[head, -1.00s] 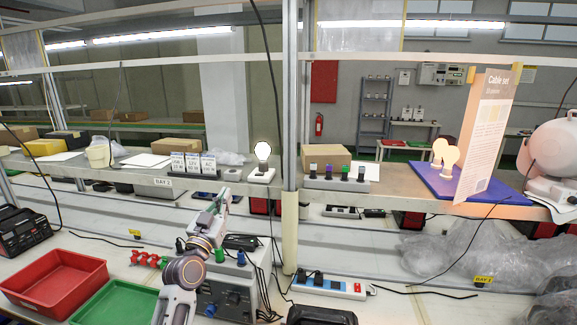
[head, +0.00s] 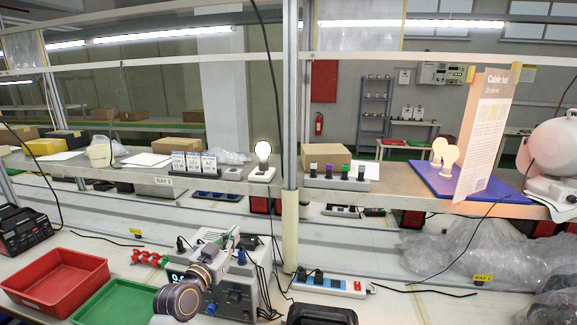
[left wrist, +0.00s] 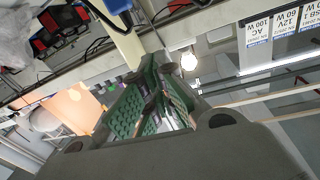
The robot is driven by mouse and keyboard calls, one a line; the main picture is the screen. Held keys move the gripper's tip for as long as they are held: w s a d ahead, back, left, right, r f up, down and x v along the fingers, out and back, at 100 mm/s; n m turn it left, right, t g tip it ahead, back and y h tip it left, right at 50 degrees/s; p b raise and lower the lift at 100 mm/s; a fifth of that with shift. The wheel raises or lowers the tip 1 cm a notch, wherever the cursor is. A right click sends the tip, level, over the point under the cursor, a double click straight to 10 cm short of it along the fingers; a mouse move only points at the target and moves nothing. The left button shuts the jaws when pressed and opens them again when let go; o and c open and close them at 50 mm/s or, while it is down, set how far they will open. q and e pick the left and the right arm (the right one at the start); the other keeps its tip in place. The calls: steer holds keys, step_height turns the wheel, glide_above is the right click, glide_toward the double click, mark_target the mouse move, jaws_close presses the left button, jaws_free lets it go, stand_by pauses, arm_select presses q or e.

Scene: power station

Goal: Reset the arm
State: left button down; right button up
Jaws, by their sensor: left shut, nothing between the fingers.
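My left arm comes up from the bottom of the head view, and its gripper (head: 232,238) points away from me in front of the grey power unit (head: 238,290) on the bench. The gripper is small and partly merged with the unit behind it. In the left wrist view the green-padded fingers (left wrist: 152,108) are together with nothing held between them. A lit bulb (head: 263,151) stands on the shelf beyond the gripper, apart from it; it also shows in the left wrist view (left wrist: 189,61). My right gripper is not in view.
A red tray (head: 55,279) and a green tray (head: 115,301) lie to the left. A white power strip (head: 328,286) lies right of the unit, with loose black cables around. A shelf (head: 225,187) and a pale post (head: 290,232) stand beyond. Clear plastic wrap (head: 450,250) covers the right.

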arm_select(q)
steer(key=s+f+g+y, duration=0.2)
steer(key=s+f+g, duration=0.5)
steer(key=s+f, duration=0.9)
steer(key=s+a+f+n+g+y, duration=0.25)
steer(key=s+f, duration=0.25)
steer(key=s, duration=0.3)
steer(key=s+a+f+n+g+y, duration=0.1)
steer(key=s+a+f+g, duration=0.3)
steer(key=s, duration=0.5)
step_height(320, 180, down, 33)
steer(key=s+g, duration=0.2)
steer(key=s+a+f, duration=0.2)
steer(key=s+f, duration=0.8)
steer(key=s, duration=0.1)
steer(key=s+a+f, duration=0.2)
steer(key=s+f, duration=0.8)
steer(key=s, duration=0.1)
steer(key=shift+s+m+g, duration=0.25)
steer(key=shift+m+g, duration=0.1)
steer(key=shift+m, duration=0.1)
